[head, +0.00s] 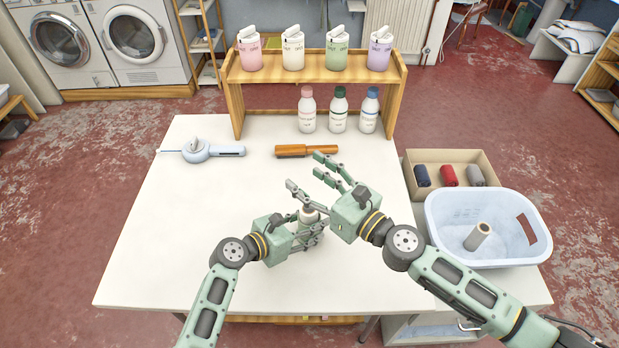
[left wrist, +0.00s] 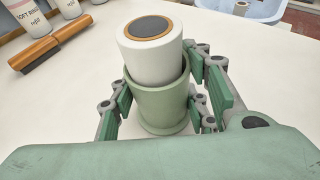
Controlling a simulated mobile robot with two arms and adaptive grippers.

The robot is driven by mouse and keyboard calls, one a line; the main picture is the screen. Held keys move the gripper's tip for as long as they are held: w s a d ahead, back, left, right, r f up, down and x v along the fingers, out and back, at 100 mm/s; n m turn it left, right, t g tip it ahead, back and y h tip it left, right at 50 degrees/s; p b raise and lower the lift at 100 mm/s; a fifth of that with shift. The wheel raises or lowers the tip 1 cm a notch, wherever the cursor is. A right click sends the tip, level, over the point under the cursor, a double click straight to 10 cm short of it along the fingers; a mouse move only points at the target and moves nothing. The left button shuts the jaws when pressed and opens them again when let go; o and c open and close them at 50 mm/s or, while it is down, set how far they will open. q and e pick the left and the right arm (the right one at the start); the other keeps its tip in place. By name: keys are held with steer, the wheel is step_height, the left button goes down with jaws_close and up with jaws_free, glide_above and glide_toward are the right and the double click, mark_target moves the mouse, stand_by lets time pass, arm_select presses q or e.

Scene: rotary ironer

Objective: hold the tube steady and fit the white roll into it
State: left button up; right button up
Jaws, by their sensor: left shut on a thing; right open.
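A pale green tube (left wrist: 160,105) stands on the white table, with my left gripper (head: 312,232) shut around its sides. The white roll (left wrist: 152,52) sits in the tube's mouth, with its upper part sticking out above the rim. Its top shows a dark grey disc inside an orange-brown ring. How deep it reaches inside is hidden. In the head view the roll (head: 309,214) shows as a small pale end between the grippers. My right gripper (head: 306,174) is open, with its fingers spread above and just behind the roll, holding nothing.
An orange-handled brush (head: 312,150) and a pale blue tool (head: 200,151) lie farther back, before a wooden shelf (head: 320,77) with several bottles. At right are a box (head: 408,158) of rolled cloths and a tub (head: 435,214) holding a pale cylinder (head: 479,236). The table's left side is clear.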

stand_by(0.3)
arm_select(q)
steer(key=o, duration=1.4)
steer(key=shift+c, duration=0.2)
